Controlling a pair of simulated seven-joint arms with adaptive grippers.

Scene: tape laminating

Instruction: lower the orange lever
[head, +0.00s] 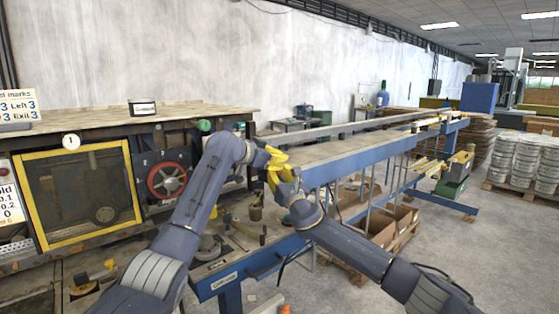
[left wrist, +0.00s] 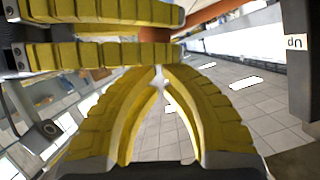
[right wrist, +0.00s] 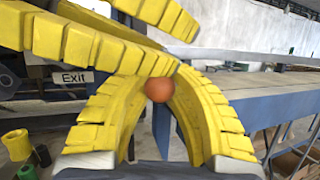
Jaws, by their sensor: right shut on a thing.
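An orange ball knob (right wrist: 159,90), which I take for the end of the orange lever, sits between the fingertips of my right gripper (right wrist: 158,78) in the right wrist view. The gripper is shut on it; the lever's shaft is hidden. In the head view my right gripper (head: 281,172) is just below and beside my left gripper (head: 268,158), and the two yellow hands overlap. In the left wrist view my left gripper's fingertips (left wrist: 160,74) meet, with nothing seen between them. My right gripper's fingers cross the top of that view, with a brownish-orange part (left wrist: 216,28) beside them.
A long blue-framed conveyor table (head: 360,150) extends behind the grippers to the right. A machine with a yellow-framed window (head: 85,190) and a red handwheel (head: 166,180) stands at left. Cardboard boxes (head: 390,228) lie below.

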